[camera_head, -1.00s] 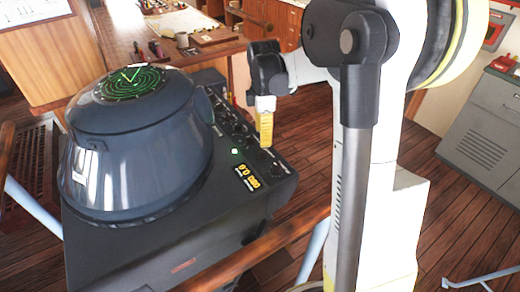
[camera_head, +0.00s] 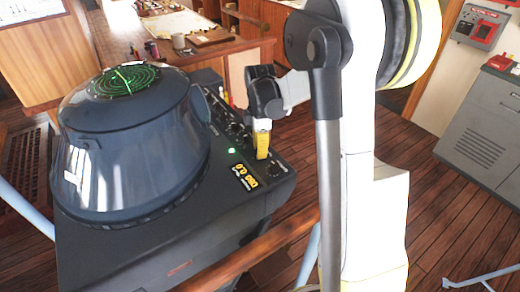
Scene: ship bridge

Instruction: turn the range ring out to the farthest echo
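The radar console has a domed dark blue hood (camera_head: 135,150). Its round screen (camera_head: 124,80) on top shows green rings and a bright sweep line; separate echoes and the range ring are too small to tell apart. A control panel (camera_head: 235,150) with several dark knobs runs along the console's right side. Contact and finger opening cannot be made out.
A wooden rail (camera_head: 250,248) crosses in front of the console. A wooden chart table (camera_head: 235,52) with a mug (camera_head: 179,41) and papers stands behind. A grey cabinet (camera_head: 484,125) stands at the right, with open plank floor before it.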

